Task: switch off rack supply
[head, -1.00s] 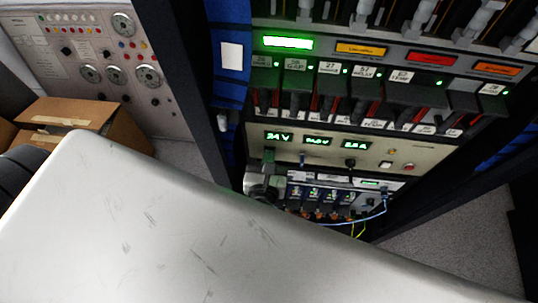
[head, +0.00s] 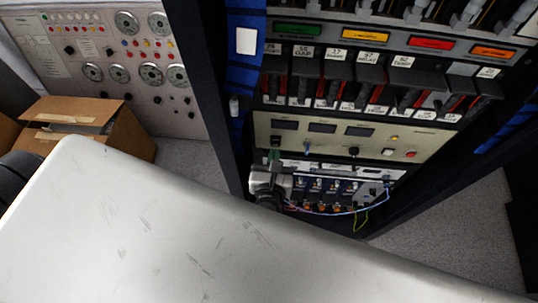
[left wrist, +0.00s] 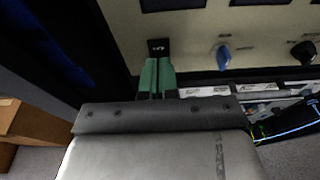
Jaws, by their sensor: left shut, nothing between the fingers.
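The rack supply is a beige panel (head: 335,136) in the rack, with three dark display windows (head: 322,127). Its small black switch (left wrist: 158,47) is at the panel's left end in the left wrist view. My left gripper (left wrist: 158,78) is shut, with its green fingers together and empty, their tips just below the switch. I cannot tell whether the tips touch it. In the head view, the left gripper (head: 273,157) is small, at the panel's lower left. A blue knob (left wrist: 222,55) and a black knob (left wrist: 303,52) sit to the right. My right gripper is not in view.
Above the panel are module rows with green (head: 297,30), yellow (head: 365,36) and red labels. Below it, a unit with blue and yellow cables (head: 360,211) hangs close to my left gripper. Cardboard boxes (head: 85,125) stand at left before a gauge cabinet (head: 110,60).

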